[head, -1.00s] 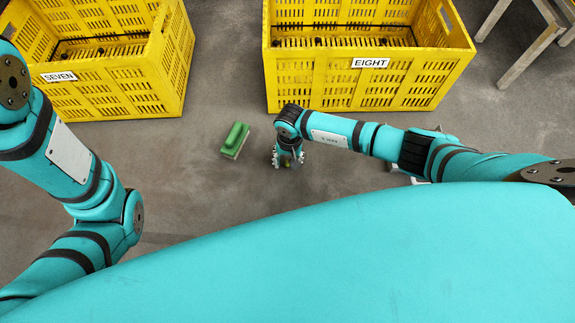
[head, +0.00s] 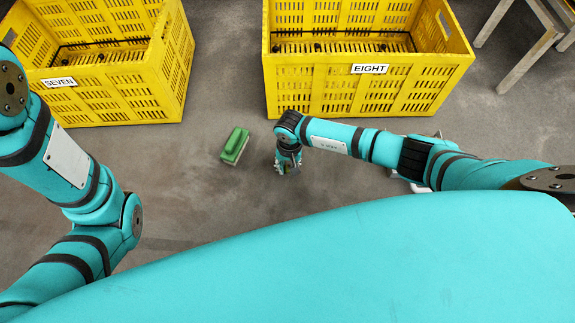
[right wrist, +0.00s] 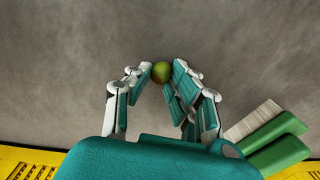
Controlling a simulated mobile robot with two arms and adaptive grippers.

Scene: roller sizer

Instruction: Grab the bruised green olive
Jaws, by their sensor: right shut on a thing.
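The green olive (right wrist: 161,72) shows a brownish-red patch on its right side. In the right wrist view it sits between the fingertips of my right gripper (right wrist: 161,78), which is shut on it. In the head view my right gripper (head: 287,166) is low over the grey floor, in front of the crate marked EIGHT, and the olive is hidden there. My left arm comes in at the left of the head view, but its gripper is out of the picture.
A green-handled brush (head: 235,146) lies on the floor just left of my right gripper; it also shows in the wrist view (right wrist: 278,153). Yellow crates SEVEN (head: 110,102) and EIGHT (head: 340,94) stand behind. A table frame (head: 530,55) stands at top right.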

